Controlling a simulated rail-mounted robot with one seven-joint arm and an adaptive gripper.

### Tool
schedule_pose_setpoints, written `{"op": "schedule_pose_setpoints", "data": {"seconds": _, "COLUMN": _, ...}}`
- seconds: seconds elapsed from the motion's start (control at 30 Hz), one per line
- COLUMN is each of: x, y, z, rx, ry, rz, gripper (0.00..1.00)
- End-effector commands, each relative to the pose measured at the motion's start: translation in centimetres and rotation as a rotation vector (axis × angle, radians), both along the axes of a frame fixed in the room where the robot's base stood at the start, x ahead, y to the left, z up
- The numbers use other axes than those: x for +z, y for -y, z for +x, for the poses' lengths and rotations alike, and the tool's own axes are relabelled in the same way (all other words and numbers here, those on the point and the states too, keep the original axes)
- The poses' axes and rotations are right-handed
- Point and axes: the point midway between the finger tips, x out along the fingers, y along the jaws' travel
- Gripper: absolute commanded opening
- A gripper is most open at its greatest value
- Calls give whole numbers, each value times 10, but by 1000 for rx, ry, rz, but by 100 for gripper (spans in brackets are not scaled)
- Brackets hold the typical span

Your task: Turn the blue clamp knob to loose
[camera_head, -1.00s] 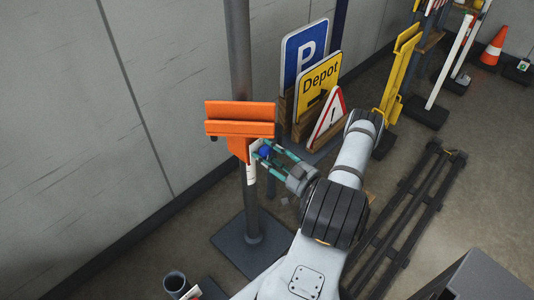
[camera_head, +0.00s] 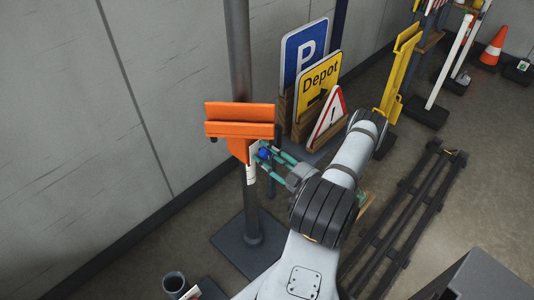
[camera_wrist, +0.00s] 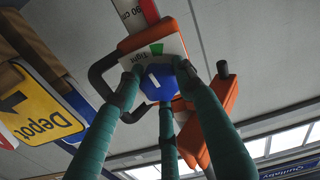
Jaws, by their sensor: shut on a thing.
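The blue clamp knob (camera_wrist: 157,86) has a white line on its face and sits in front of a white plate (camera_wrist: 147,52) with a green patch and the word "Tight". Any "loose" marking is hidden or out of view. In the head view the knob (camera_head: 263,154) is on the orange clamp (camera_head: 238,122) on the grey post. My gripper (camera_wrist: 160,80) has three teal fingers closed around the knob, with tips against its sides. It also shows in the head view (camera_head: 266,152), reaching in from the right.
The grey post (camera_head: 238,50) stands on a dark base plate (camera_head: 250,242) near the wall. Parking, Depot (camera_head: 318,85) and warning signs stand close behind my arm. A black rack (camera_head: 408,220) lies on the floor at right.

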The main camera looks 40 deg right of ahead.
Motion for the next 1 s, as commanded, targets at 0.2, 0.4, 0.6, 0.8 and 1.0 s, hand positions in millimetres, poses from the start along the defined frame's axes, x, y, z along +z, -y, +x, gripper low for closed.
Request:
{"op": "schedule_pose_setpoints", "data": {"seconds": 0.2, "x": 2, "y": 1, "z": 1, "rx": 4, "ry": 25, "rz": -206, "gripper": 10}}
{"op": "schedule_pose_setpoints", "data": {"seconds": 0.4, "x": 5, "y": 4, "z": 1, "rx": 2, "ry": 47, "rz": -397, "gripper": 10}}
{"op": "schedule_pose_setpoints", "data": {"seconds": 0.6, "x": 7, "y": 7, "z": 2, "rx": -4, "ry": 64, "rz": -588, "gripper": 10}}
{"op": "schedule_pose_setpoints", "data": {"seconds": 0.8, "x": 8, "y": 8, "z": 2, "rx": -4, "ry": 81, "rz": -779, "gripper": 10}}
{"op": "schedule_pose_setpoints", "data": {"seconds": 1.0, "x": 8, "y": 9, "z": 1, "rx": -6, "ry": 97, "rz": -969, "gripper": 10}}
